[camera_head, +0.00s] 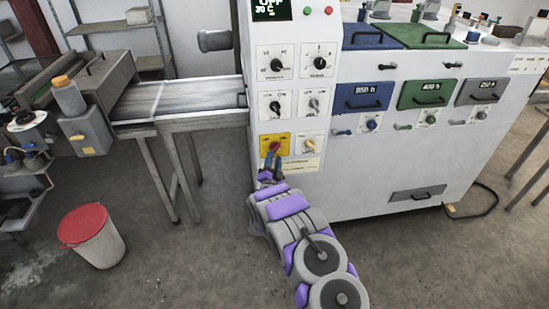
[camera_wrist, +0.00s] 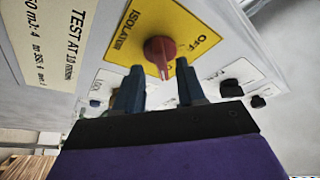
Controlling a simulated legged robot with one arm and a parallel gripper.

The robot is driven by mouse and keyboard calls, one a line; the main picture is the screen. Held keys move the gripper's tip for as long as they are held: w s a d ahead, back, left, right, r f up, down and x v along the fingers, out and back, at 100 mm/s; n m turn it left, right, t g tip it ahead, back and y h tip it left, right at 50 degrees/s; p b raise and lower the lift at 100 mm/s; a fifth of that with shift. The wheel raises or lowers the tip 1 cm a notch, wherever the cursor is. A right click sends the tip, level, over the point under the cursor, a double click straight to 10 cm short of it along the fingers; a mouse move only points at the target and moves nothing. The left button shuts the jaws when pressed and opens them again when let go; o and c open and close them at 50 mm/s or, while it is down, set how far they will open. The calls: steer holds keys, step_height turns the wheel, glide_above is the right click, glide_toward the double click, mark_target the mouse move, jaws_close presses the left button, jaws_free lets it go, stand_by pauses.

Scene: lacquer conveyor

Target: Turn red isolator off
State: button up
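The red isolator (camera_wrist: 160,50) is a rotary knob on a yellow plate (camera_wrist: 188,24) on the machine's white front panel. The plate reads "ISOLATOR" and "OFF" in the wrist view. The red knob (camera_head: 275,146) also shows in the head view, partly covered by my gripper (camera_head: 271,157). In the wrist view my gripper (camera_wrist: 160,68) is open, with its two blue-grey fingertips apart. The knob's lower end appears between the fingertips; I cannot tell whether either finger touches it. The knob's handle points towards the gripper in the wrist view.
Black rotary switches (camera_head: 276,105) sit above the yellow plate, and a yellowish knob (camera_head: 309,146) is to its right. A conveyor (camera_head: 180,98) adjoins the machine on the left. A red-lidded bin (camera_head: 98,240) stands on the floor at the left.

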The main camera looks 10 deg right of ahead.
mark_target(276, 148)
steer(key=shift+x, duration=1.25)
jaws_close()
